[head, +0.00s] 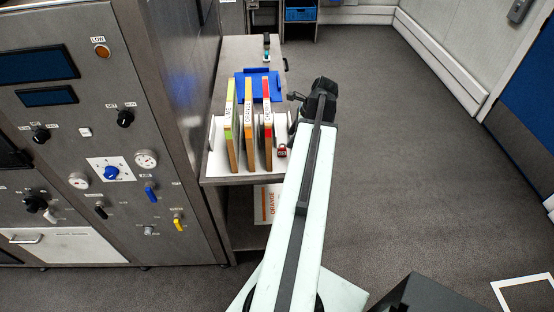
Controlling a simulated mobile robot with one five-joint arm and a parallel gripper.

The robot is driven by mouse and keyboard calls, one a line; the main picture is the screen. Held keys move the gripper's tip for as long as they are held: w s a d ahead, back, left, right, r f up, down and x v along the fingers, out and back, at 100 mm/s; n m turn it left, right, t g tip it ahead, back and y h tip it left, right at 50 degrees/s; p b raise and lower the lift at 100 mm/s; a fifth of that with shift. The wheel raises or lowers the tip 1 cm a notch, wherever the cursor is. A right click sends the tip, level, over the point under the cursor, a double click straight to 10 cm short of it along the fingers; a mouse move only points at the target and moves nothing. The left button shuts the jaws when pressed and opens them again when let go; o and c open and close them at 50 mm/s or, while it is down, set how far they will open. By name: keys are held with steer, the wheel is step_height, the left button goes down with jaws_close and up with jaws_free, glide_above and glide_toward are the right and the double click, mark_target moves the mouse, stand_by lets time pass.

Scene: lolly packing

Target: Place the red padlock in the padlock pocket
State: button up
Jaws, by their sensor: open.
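A small red padlock (282,153) sits at the front right of the steel bench, on or beside the white rack, just right of the upright boards. My gripper (292,97) is at the far end of my pale arm, over the bench's right edge. It is open, points left, and is farther back than the padlock and apart from it. Its fingers are small and partly lost against the dark wrist. A blue tray (275,74) lies behind the boards, partly hidden by them. I cannot tell where the padlock pocket is.
Several upright boards (249,125) with coloured ends stand in a white rack (215,160). A small dark-topped item (266,43) stands at the bench's far end. A steel control cabinet (100,130) closes off the left. The grey floor (420,170) on the right is clear.

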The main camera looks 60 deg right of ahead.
mark_target(283, 149)
steer(key=b+x, duration=0.5)
steer(key=x, duration=0.2)
steer(key=shift+w+d+b, duration=0.1)
steer(key=shift+d+b, duration=0.05)
steer(key=shift+b, duration=0.25)
steer(key=shift+r, duration=0.1)
steer(key=shift+c, duration=0.3)
jaws_close()
